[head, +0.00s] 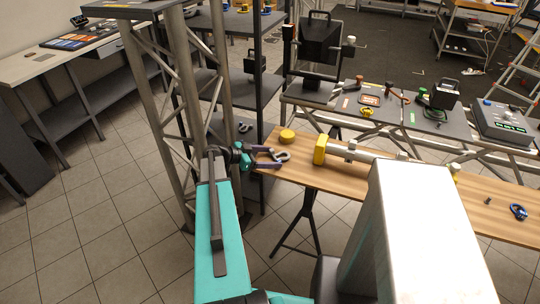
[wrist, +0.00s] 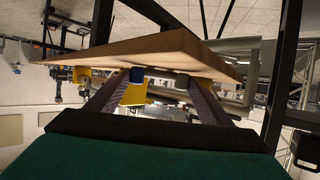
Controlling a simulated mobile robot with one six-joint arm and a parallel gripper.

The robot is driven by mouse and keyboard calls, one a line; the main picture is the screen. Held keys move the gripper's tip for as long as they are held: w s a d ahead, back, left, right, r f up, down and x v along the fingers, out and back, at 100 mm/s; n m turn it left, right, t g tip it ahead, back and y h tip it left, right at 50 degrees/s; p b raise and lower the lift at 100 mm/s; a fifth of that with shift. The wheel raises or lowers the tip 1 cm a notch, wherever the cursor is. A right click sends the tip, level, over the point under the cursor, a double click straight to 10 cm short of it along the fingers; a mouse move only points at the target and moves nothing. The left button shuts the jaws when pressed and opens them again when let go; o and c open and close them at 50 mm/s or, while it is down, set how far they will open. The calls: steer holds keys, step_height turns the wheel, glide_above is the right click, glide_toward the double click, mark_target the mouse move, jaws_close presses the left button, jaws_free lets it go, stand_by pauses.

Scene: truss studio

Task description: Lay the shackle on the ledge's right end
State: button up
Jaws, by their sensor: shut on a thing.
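My gripper (head: 276,157) is at the left end of a long wooden ledge (head: 345,182), its purple-grey fingers closed on a grey, bow-shaped shackle (head: 285,156). The shackle looks to be just above or at the board's left end; I cannot tell whether it touches. In the wrist view, the fingers (wrist: 152,85) rise on both sides, with a blue piece (wrist: 137,74) and a grey piece between them, likely parts of the shackle. The wooden board (wrist: 150,52) fills the top there. The ledge's right end runs toward the right edge of the head view.
A yellow puck (head: 287,135) and a yellow-ended metal bar (head: 320,149) lie on the board. A blue looped item (head: 518,211) and a small dark piece lie at its right. A large pale part hides its middle front. A truss tower (head: 160,110) stands left.

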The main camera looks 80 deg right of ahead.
steer(key=shift+f+b, duration=0.15)
steer(key=shift+b, duration=0.15)
steer(key=o, duration=1.2)
steer(key=b+v, duration=0.3)
steer(key=v, duration=0.9)
steer(key=shift+b, duration=0.3)
